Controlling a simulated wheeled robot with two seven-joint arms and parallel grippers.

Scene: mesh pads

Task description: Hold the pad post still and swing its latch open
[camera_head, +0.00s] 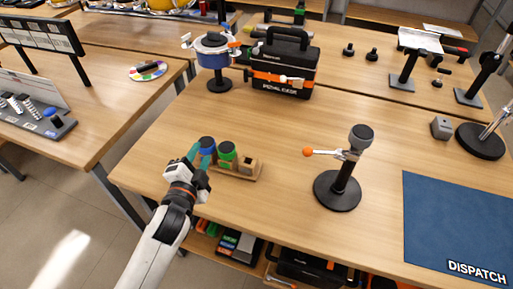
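A black post (344,180) stands upright on a round black base (337,191) right of the middle of the table. It carries a grey round head (361,137). A thin metal latch arm (326,153) sticks out to the left from below the head and ends in an orange ball (308,153). My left gripper (194,162) is low at the left, beside a blue-topped pot, well away from the post. Its fingers overlap the pot's edge, and I cannot tell whether they touch it or how far apart they are. My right gripper is not in view.
A wooden holder (240,175) bears the blue-topped pot (207,147) and a green-topped pot (227,153). A blue DISPATCH mat (450,225) lies at the right. A black case (285,65) and a blue pot on a stand (213,52) are behind. The wood between holder and post is clear.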

